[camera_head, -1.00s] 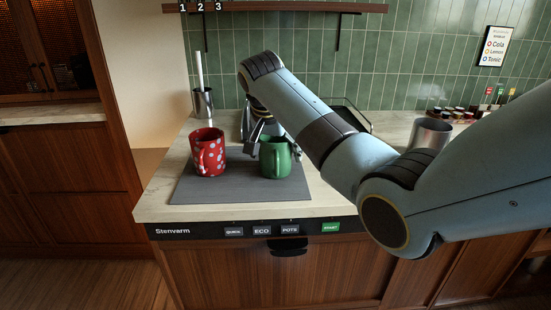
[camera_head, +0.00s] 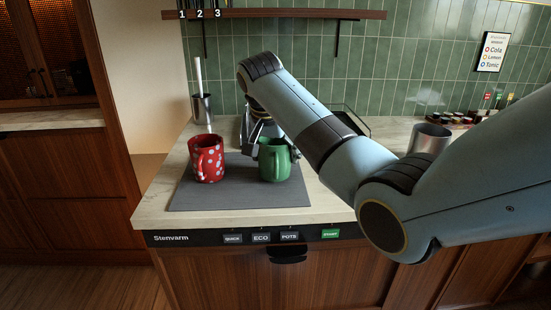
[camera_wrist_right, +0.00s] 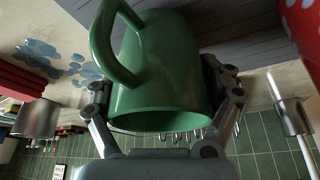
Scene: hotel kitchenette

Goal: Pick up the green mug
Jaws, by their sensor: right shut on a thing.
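The green mug (camera_head: 274,160) is upright on the grey mat (camera_head: 240,197), or very slightly above it; I cannot tell which. My right gripper (camera_head: 262,138) reaches it from behind and is shut on it. In the right wrist view the green mug (camera_wrist_right: 155,70) sits between the two fingers of the right gripper (camera_wrist_right: 160,100), one on each side, with its handle toward the upper left. A red mug with pale dots (camera_head: 207,158) stands to the left on the mat, apart from the green one. My left gripper is not in view.
A metal holder with a brush (camera_head: 201,107) stands behind the red mug. A metal cup (camera_head: 429,138) stands at the right, beyond my right arm. A shelf (camera_head: 275,14) hangs on the tiled wall. The mat's front is clear.

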